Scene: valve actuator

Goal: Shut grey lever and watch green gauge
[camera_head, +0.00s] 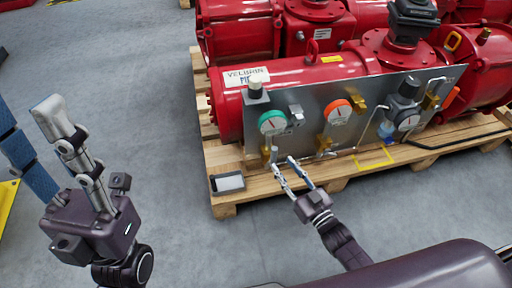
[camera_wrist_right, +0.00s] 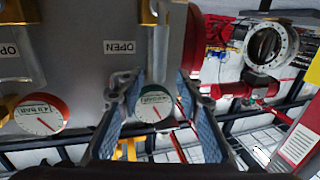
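The green gauge (camera_head: 272,122) sits at the left end of the metal panel (camera_head: 318,100); its dial also shows between my fingers in the right wrist view (camera_wrist_right: 155,107). A grey lever (camera_wrist_right: 158,52) hangs from a brass valve in the right wrist view, beside an OPEN label (camera_wrist_right: 118,47). My right gripper (camera_head: 284,163) is at the panel's lower left, fingers apart. In the wrist view its fingers (camera_wrist_right: 154,85) stand on both sides of the lever's end, with gaps visible. My left gripper (camera_head: 62,125) is raised at the left, away from the panel; its opening is unclear.
An orange gauge (camera_head: 338,112) and a dark gauge (camera_head: 406,119) share the panel, with brass valves and pipes nearby. Red actuator bodies (camera_head: 290,78) lie behind on a wooden pallet (camera_head: 235,199). A small framed plate (camera_head: 228,182) lies on the pallet's front left.

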